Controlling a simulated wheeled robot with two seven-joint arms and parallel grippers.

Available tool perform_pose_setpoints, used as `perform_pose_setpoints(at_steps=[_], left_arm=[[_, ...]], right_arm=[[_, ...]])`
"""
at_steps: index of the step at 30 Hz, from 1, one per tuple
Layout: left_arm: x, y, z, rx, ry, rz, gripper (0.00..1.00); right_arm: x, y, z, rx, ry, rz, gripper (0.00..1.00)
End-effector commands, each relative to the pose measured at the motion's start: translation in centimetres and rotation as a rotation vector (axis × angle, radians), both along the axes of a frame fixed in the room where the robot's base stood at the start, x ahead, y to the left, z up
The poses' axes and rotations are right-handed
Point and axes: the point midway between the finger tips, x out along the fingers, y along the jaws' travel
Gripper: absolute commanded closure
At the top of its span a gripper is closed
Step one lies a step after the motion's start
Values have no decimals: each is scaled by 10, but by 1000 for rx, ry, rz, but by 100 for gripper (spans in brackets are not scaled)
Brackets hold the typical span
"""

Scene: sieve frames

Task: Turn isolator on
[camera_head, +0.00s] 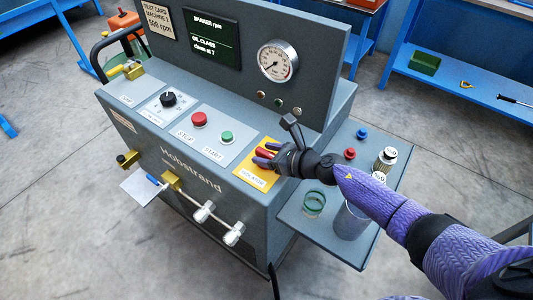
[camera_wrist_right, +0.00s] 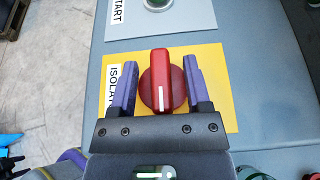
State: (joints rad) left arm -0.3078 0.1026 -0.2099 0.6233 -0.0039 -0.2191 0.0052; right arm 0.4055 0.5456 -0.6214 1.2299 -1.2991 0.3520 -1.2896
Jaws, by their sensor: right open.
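The isolator is a red rotary knob (camera_wrist_right: 161,70) on a yellow plate (camera_wrist_right: 220,75) labelled ISOLATOR. The plate also shows in the head view (camera_head: 256,179), at the right end of the machine's sloping panel. In the wrist view the knob's grip bar runs up and down, with its white mark toward the bottom, on the gripper side. My right gripper (camera_wrist_right: 160,75) is open, one purple finger on each side of the knob, with small gaps visible. In the head view my right gripper (camera_head: 266,154) hides most of the knob. My left gripper is not in view.
Left of the isolator are the green START button (camera_head: 227,138), the red STOP button (camera_head: 199,119) and a black dial (camera_head: 168,99). A gauge (camera_head: 278,61) is on the upright panel behind. A side shelf (camera_head: 325,246) holds a glass jar (camera_head: 314,203) and a metal cup (camera_head: 351,222).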

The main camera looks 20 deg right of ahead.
Motion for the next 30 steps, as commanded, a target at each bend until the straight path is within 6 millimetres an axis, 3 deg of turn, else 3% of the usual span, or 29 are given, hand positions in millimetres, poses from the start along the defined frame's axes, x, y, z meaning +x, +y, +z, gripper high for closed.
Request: perform_pose_setpoints(at_steps=[8,17,30], left_arm=[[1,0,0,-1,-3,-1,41],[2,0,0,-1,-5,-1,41],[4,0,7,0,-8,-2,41]], right_arm=[[2,1,0,-1,-1,-1,38],[2,1,0,0,0,-1,100],[1,1,2,0,0,-40,100]])
